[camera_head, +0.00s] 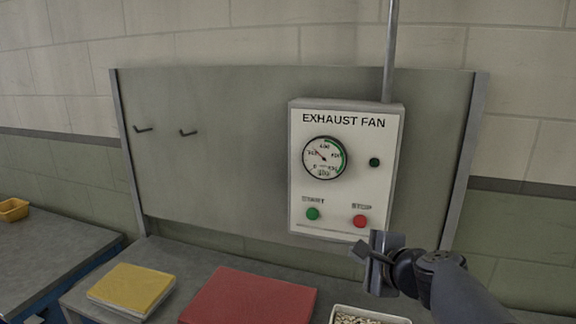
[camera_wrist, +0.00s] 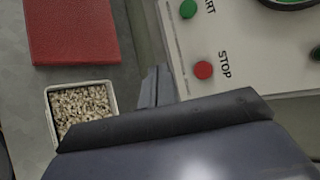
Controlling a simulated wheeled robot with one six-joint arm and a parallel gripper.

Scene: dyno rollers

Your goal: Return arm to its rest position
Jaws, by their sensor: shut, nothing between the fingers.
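My gripper (camera_head: 371,262) is in front of the lower right of the exhaust fan box, just below its red stop button (camera_head: 360,221). Its fingers are shut and hold nothing. My arm reaches in from the lower right of the head view. In the wrist view my gripper (camera_wrist: 157,88) shows partly behind a dark part of my own wrist, near the red stop button (camera_wrist: 203,70). I cannot tell whether the fingers touch the box.
The white exhaust fan box (camera_head: 345,195) is on a grey panel (camera_head: 220,150) with two hooks. Below are a yellow book (camera_head: 132,288), a red flat item (camera_head: 250,300) and a white tray (camera_head: 337,309) of small pale pieces. A yellow bin (camera_head: 13,210) stands far left.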

